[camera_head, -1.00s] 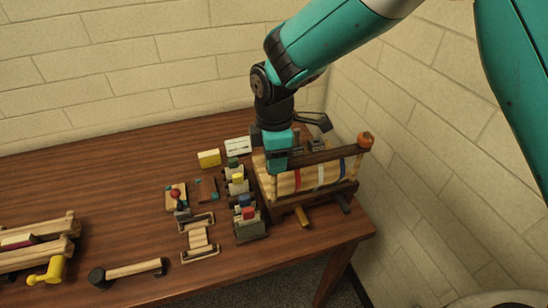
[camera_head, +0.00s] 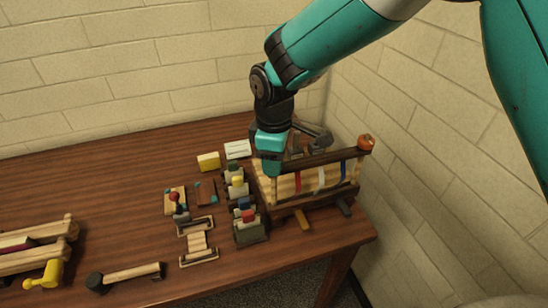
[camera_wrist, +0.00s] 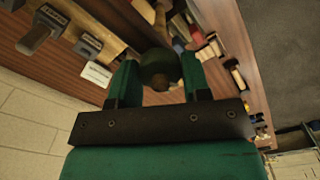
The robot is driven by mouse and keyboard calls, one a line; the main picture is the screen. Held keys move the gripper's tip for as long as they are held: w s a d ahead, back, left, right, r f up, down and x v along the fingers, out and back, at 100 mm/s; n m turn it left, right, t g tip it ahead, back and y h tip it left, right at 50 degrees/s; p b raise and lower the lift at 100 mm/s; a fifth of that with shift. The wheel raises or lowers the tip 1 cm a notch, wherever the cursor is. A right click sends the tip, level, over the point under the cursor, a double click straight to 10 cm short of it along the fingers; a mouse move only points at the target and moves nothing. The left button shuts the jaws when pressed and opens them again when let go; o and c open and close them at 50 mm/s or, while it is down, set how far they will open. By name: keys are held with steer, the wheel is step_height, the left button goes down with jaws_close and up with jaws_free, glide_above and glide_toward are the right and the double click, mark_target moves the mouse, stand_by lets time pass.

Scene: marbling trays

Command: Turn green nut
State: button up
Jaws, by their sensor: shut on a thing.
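A dark green round nut (camera_wrist: 160,68) sits between the two fingers of my gripper (camera_wrist: 158,82) in the wrist view. The fingers are shut on it from both sides. In the head view my gripper (camera_head: 269,166) points down at the left end of a wooden press (camera_head: 318,159) with a dark top beam. The gripper hides the green nut there. An orange-red nut (camera_head: 366,142) tops the press's right end.
Several small coloured pieces stand in a rack (camera_head: 249,231) left of the press. A yellow block (camera_head: 208,161) and a white card (camera_head: 237,149) lie behind. A wooden tool (camera_head: 125,275) lies at front left. The wooden table (camera_head: 110,190) is clear at middle left. Brick walls stand behind and to the right.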

steer(key=o, duration=0.9)
steer(key=shift+r, duration=0.1)
step_height(320, 180, up, 17)
steer(key=b, duration=0.3)
steer(key=shift+r+b, duration=0.1)
steer(key=shift+b, duration=0.2)
